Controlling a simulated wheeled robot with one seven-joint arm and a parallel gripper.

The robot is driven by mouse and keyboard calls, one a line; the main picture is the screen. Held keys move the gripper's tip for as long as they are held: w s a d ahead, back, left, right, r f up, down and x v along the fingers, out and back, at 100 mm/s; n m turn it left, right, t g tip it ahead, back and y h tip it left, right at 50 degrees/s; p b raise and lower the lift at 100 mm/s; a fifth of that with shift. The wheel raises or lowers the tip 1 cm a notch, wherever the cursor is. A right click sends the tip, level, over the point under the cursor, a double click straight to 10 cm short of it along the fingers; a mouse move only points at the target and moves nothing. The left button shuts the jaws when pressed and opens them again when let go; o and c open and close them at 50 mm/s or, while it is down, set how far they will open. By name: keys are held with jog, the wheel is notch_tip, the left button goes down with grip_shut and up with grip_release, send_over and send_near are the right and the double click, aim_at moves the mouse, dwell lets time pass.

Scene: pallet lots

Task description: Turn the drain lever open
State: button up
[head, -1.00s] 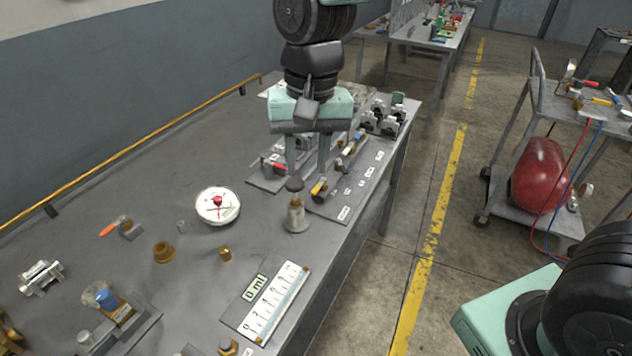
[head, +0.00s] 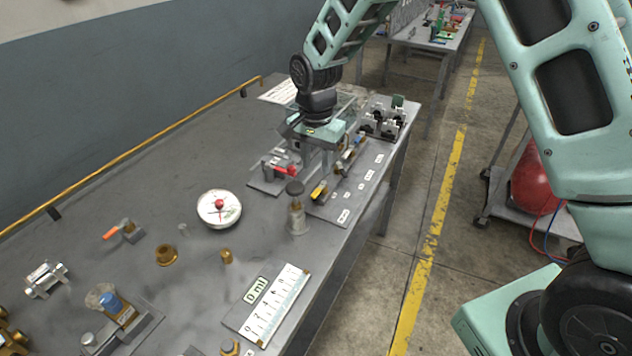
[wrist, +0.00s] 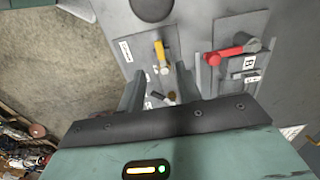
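I cannot tell which lever is the drain one. A red-handled lever (head: 285,170) sits on a grey plate; the wrist view shows it (wrist: 225,55) at right beside a label "B". A yellow-handled lever (head: 319,191) sits on the neighbouring labelled strip; the wrist view shows it (wrist: 160,50) ahead of the fingers.
A grey bottle (head: 297,215) stands near the levers. A round white dial (head: 218,208), an orange-handled valve (head: 120,231), brass fittings (head: 166,254) and a scale board (head: 270,306) marked "0 ml" share the bench. The bench's right edge drops to an open floor.

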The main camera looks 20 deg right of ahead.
aim_at(316, 192)
notch_tip(316, 192, down, 7)
jog(key=shift+f+p, duration=0.2)
jog(key=shift+p, duration=0.35)
grip_shut()
